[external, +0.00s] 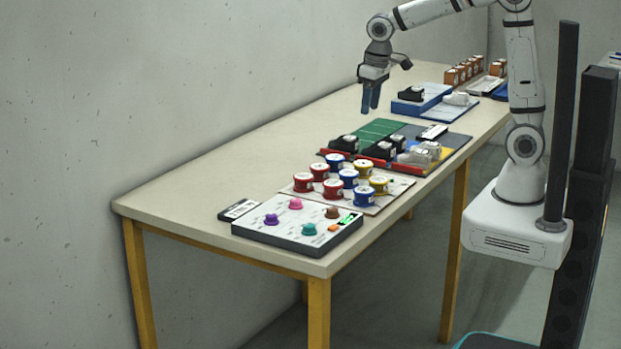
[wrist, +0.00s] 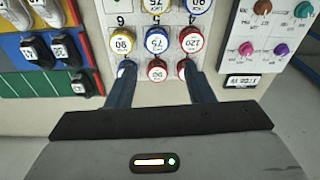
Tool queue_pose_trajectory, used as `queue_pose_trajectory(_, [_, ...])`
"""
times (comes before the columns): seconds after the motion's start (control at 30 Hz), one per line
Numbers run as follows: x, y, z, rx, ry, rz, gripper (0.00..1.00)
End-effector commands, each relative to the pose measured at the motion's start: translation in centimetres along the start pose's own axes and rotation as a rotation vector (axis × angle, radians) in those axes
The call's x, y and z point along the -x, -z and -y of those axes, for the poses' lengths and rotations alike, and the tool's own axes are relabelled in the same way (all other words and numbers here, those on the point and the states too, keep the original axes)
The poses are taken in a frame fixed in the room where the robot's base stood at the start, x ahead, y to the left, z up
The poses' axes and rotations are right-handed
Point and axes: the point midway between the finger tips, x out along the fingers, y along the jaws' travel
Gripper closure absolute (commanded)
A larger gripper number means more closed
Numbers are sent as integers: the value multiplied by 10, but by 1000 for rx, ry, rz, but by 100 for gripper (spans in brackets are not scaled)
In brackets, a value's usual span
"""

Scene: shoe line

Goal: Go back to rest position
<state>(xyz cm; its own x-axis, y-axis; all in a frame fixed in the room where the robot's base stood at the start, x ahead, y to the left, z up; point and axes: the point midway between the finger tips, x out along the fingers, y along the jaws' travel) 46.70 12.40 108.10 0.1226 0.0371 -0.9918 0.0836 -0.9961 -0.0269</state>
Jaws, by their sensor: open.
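My gripper (external: 371,96) is raised above the long table (external: 210,185), over its wall side, with its fingers pointing down. In the wrist view my gripper (wrist: 159,92) shows two blue fingers spread apart with nothing held between them. Below the fingers in that view is a white board with several red, blue and yellow round pots; the fingers overlap its edge in the picture but are well above it. In the external view this board (external: 376,208) stands in the front half of the table.
A grey panel with coloured knobs (external: 272,231) lies at the table's front end. Behind the board is a coloured mat (external: 384,130) with dark and light shoes. A blue box (external: 432,90) and orange boxes (external: 460,74) stand farther back. The wall-side strip is bare.

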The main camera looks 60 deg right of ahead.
Motion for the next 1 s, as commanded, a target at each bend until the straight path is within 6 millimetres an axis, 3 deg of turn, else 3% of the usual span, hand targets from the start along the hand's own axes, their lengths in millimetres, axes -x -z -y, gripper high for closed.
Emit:
queue_pose_trajectory(0.03, [8,-18,-20,-16,-2,-17,52])
queue_pose_trajectory(0.2, [20,-80,-68,-43,-14,-61,52])
queue_pose_trajectory(0.4, [18,-143,-101,-69,-33,-102,52])
queue_pose_trajectory(0.5, [15,-162,-108,-74,-40,-114,52])
queue_pose_trajectory(0.67, [11,-175,-112,-77,-44,-119,52])
queue_pose_trajectory(1.0, [11,-175,-112,-76,-44,-119,52])
